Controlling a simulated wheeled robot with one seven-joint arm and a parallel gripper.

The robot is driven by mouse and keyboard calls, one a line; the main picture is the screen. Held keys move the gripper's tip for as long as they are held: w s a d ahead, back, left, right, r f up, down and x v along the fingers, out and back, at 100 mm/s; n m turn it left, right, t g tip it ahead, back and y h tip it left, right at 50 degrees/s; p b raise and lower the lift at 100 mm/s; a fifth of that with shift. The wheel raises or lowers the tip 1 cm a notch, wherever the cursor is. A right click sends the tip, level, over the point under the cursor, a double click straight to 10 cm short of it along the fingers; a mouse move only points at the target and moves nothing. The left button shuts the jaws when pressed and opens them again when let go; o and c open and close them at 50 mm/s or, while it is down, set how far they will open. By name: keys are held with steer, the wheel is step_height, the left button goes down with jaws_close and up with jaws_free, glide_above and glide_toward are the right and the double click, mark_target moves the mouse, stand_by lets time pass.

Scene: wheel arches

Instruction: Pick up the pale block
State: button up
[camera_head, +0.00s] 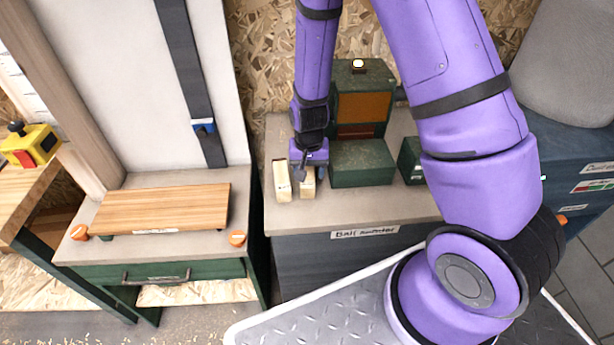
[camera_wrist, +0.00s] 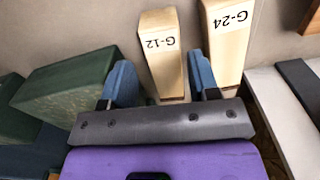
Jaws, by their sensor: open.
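Two pale wooden blocks stand side by side on the grey bench top. The one marked G-12 (camera_wrist: 162,58) lies between my open gripper's (camera_wrist: 159,66) two blue fingers in the wrist view, with a visible gap to the left finger. The one marked G-24 (camera_wrist: 225,42) is to its right, just outside the right finger, which looks close to it. In the head view my gripper (camera_head: 307,168) is over the right block (camera_head: 307,187), hiding its upper part; the left block (camera_head: 282,181) shows clear beside it. I cannot tell whether any finger touches a block.
A dark green machine (camera_head: 361,105) with a green box front (camera_head: 362,164) stands right of the blocks; green shapes (camera_wrist: 66,88) show left in the wrist view. A wooden board (camera_head: 160,208) lies on the left bench. The bench top in front of the blocks (camera_head: 330,215) is clear.

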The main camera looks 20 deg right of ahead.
mark_target(307, 180)
steer(key=shift+w+a+f, duration=0.1)
steer(key=shift+w+f, duration=0.05)
steer(key=shift+f, duration=2.45)
steer(key=c, duration=0.7)
